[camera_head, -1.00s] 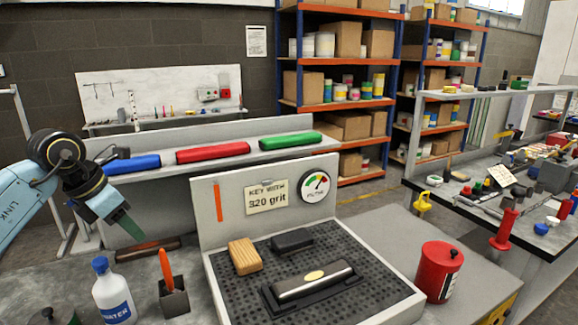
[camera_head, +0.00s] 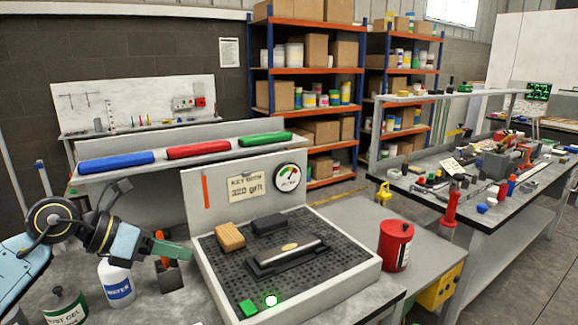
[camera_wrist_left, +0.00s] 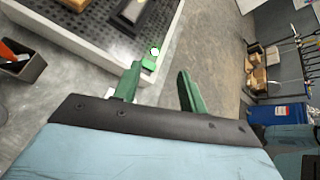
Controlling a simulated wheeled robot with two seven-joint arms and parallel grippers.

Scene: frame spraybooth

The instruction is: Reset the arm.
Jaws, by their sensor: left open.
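My left gripper (camera_head: 186,252) reaches in from the left in the head view. Its green fingers point right, beside the left edge of the perforated tray. My right gripper is not in view.
A red can (camera_head: 395,246) stands right of the tray.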

